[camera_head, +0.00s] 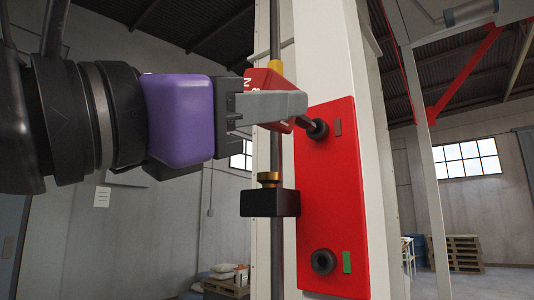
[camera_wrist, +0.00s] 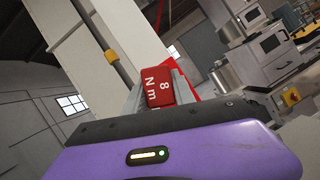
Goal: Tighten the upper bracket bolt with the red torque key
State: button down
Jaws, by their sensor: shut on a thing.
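My gripper (camera_head: 284,106) is shut on the red torque key (camera_head: 263,80), a red block marked in white. In the wrist view the key (camera_wrist: 159,88) sits between the two grey fingers and reads "8 Nm". The key's dark shaft reaches down and right to the upper bracket bolt (camera_head: 318,129), and its tip appears to meet the bolt head. A lower bolt (camera_head: 323,262) sits beside a green mark (camera_head: 347,262).
A black block (camera_head: 270,203) with a brass-coloured fitting sits on a thin vertical rod left of the plate. A pale column (camera_head: 330,60) stands behind the plate. Pallets (camera_head: 455,252) lie far back right. Steel equipment (camera_wrist: 265,50) shows at right in the wrist view.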

jog(key=shift+w+d, duration=0.5)
jog(key=shift+w, duration=0.1)
dwell(0.4)
jog(key=shift+m+g+h, duration=0.4)
jog(key=shift+m+g, duration=0.6)
jog(key=shift+m, duration=1.1)
jog(key=shift+m+g, duration=0.8)
jog(key=shift+m, duration=1.1)
jog(key=shift+r+p, duration=0.1)
jog(key=shift+p, duration=0.25)
